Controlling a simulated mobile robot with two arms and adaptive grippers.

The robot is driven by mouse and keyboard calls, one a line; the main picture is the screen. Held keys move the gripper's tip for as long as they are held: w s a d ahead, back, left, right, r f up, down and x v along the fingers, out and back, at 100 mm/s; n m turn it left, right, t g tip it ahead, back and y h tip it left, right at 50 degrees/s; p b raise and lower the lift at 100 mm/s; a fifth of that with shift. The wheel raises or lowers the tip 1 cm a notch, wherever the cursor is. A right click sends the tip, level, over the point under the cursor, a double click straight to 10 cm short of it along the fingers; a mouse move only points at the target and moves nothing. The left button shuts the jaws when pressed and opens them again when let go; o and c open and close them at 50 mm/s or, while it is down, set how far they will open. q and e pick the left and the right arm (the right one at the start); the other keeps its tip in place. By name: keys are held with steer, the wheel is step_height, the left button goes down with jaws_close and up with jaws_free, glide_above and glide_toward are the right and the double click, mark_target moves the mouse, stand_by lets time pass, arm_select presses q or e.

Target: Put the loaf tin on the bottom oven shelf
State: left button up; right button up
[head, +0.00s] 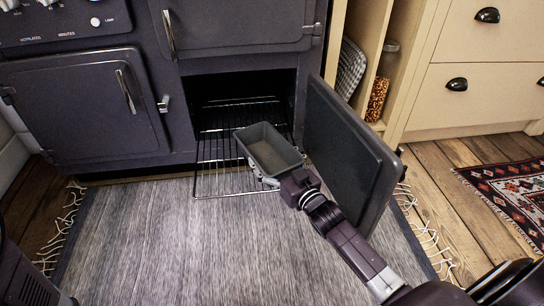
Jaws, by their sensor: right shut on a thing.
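The grey loaf tin (271,151) is empty and level, held at its near end by my right gripper (279,181), which is shut on its rim. The tin shows over the wire oven shelf (210,160), which sticks out of the open lower oven (238,88). I cannot tell whether the tin touches the shelf. The oven door (350,150) stands open to the right, beside my right arm. My left gripper is not in view.
Closed oven doors (80,105) are on the left and above (235,25). A grey fringed rug (150,240) covers the floor in front. An open cupboard (365,60) and cream drawers (480,90) stand at the right, by a patterned rug (510,190).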

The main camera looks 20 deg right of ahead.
steer(key=o, duration=1.5)
steer(key=shift+r, duration=0.1)
